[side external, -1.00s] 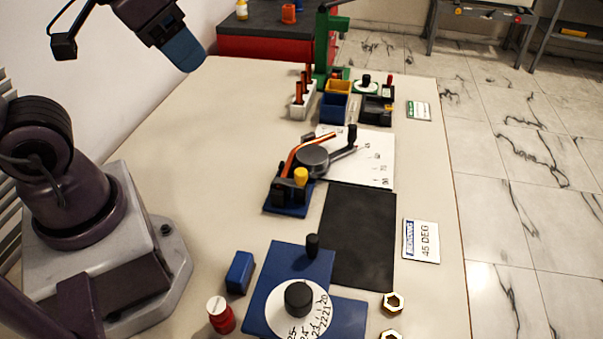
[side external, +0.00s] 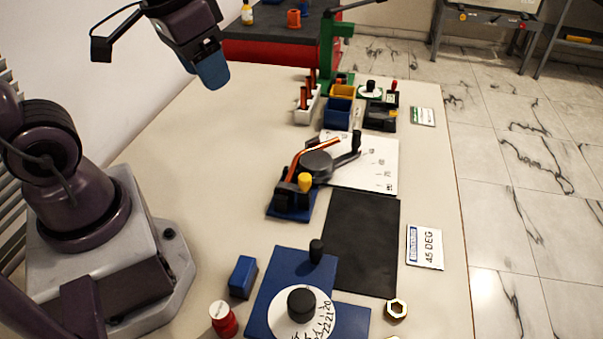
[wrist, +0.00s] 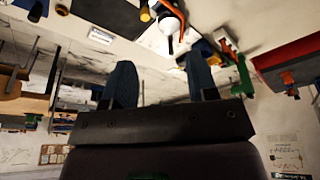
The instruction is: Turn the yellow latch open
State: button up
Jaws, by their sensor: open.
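The yellow latch (side external: 305,182) is a small yellow knob on the front of a tube bender with a blue base (side external: 280,207), a grey round disc (side external: 317,163) and a black lever (side external: 355,143). An orange-red tube (side external: 318,152) runs along the bender. My gripper (side external: 211,72) has blue fingers and hangs high above the table's far left part, well apart from the latch. In the wrist view the two fingers (wrist: 158,62) are spread with nothing between them. A yellow knob, likely the latch, shows at the top of that view (wrist: 145,14).
A blue dial plate (side external: 265,300) with black knobs stands in front, beside a blue block (side external: 243,277) and a red-and-white cylinder (side external: 223,320). A black mat (side external: 362,245) lies right of the bender. Bins (side external: 338,112) and a green stand (side external: 327,55) are behind. The left table is clear.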

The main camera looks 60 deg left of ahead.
aim_at(305, 176)
jog(key=w+a+f+n+g+h, duration=0.25)
jog(key=w+f+n+h, duration=0.25)
jog(key=w+f+n, duration=1)
jog(key=shift+n+g, duration=0.35)
jog(key=shift+n, duration=0.45)
jog(key=x, duration=0.3)
jog(key=d+x, duration=0.1)
jog(key=x, duration=0.3)
jog(key=s+x, duration=0.1)
jog(key=x, duration=0.2)
jog(key=shift+d, duration=0.4)
jog(key=c, duration=0.9)
